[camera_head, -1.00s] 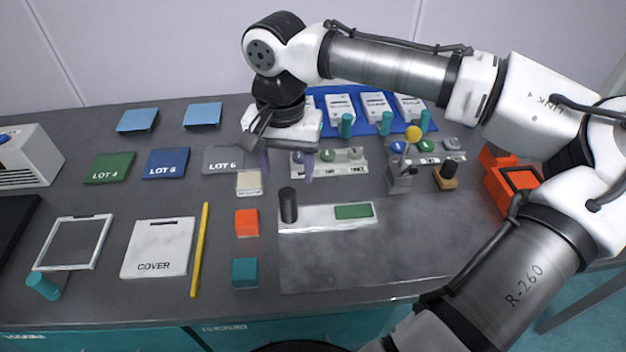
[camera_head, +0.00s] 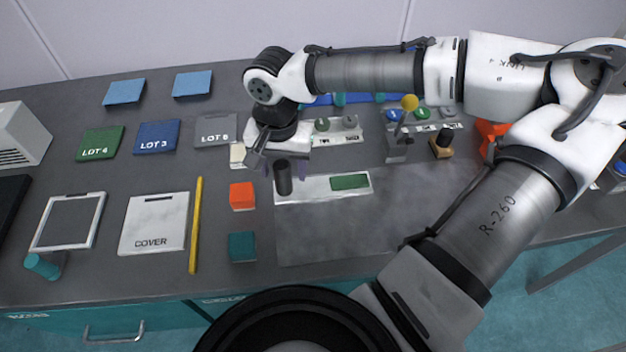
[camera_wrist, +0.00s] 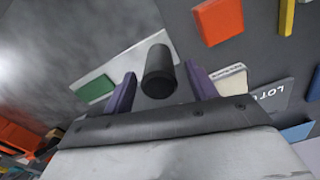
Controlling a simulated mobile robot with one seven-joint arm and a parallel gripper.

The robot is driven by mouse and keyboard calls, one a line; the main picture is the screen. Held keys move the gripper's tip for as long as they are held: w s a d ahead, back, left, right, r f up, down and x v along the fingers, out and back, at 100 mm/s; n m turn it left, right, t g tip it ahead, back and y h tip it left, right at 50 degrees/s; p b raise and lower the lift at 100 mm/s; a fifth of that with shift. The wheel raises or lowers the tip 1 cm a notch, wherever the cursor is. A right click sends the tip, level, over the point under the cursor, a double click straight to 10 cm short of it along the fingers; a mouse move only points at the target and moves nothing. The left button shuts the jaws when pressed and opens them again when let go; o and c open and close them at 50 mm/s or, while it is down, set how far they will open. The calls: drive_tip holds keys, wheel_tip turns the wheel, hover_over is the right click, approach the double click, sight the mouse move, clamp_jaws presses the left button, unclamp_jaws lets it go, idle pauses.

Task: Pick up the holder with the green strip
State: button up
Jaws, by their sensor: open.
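The holder (camera_head: 318,184) is a flat pale plate with a green strip (camera_head: 350,181) on its right part and an upright dark cylindrical knob (camera_head: 283,178) at its left end. My gripper (camera_head: 285,168) is open and points down just behind and above the knob. In the wrist view, the two purple fingers (camera_wrist: 162,92) stand apart on either side of the knob (camera_wrist: 159,72), with the holder plate (camera_wrist: 120,66) and green strip (camera_wrist: 96,85) beyond. I cannot tell how deep the knob sits between the fingers.
An orange block (camera_head: 242,196) and a teal block (camera_head: 242,247) stand left of the holder. A yellow stick (camera_head: 196,225) and the cover plate (camera_head: 155,223) lie farther left. The grey mat (camera_head: 370,225) is clear.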

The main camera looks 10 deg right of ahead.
sight(286, 190)
drive_tip(key=shift+s+a+f, duration=0.1)
drive_tip(key=shift+s+f, duration=0.05)
drive_tip(key=shift+f, duration=1.75)
drive_tip(key=shift+c, duration=0.4)
drive_tip(key=c, duration=1.1)
drive_tip(key=shift+r, duration=0.1)
drive_tip(key=shift+c, duration=0.2)
